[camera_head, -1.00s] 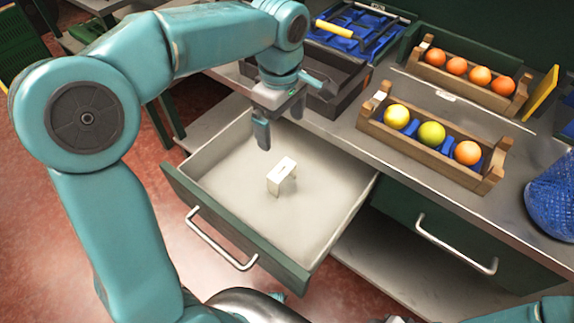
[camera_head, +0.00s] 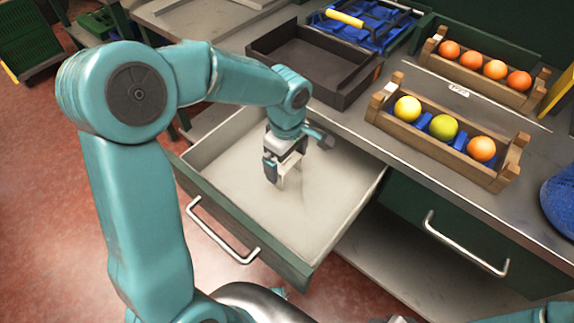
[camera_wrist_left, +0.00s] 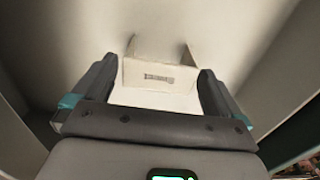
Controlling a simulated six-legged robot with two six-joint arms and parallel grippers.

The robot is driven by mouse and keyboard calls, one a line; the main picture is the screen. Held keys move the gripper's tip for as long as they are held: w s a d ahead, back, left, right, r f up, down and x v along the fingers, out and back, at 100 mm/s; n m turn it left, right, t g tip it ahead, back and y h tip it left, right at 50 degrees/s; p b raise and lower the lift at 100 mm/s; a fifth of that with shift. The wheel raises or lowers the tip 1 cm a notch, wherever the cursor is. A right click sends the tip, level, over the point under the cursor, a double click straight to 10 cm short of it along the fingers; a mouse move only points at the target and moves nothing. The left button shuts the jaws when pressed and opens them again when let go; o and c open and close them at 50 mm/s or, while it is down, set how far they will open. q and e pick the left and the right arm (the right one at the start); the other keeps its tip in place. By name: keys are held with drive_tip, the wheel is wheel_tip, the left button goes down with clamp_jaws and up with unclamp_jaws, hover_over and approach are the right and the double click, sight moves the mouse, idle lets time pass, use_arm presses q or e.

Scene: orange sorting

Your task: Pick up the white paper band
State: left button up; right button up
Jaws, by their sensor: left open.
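The white paper band (camera_wrist_left: 160,75) stands on the floor of the open drawer (camera_head: 318,215). In the left wrist view it lies between and just ahead of my left gripper's two fingers, with a small dark printed mark on its face. My left gripper (camera_head: 277,172) is open and lowered into the drawer over the band; its fingers also show in the left wrist view (camera_wrist_left: 157,88). In the head view the gripper hides most of the band, and only a pale piece shows beside the fingers. I cannot tell whether the fingers touch it. My right gripper is not in view.
On the bench are a wooden crate (camera_head: 430,148) with yellow, green and orange fruit, another crate (camera_head: 461,77) with several oranges, a dark empty tray (camera_head: 290,50) and a blue tray (camera_head: 385,32). The drawer walls surround my left gripper; the drawer floor to its right is clear.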

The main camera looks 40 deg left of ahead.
use_arm(q)
drive_tip(key=shift+f, duration=0.65)
drive_tip(key=c, duration=0.8)
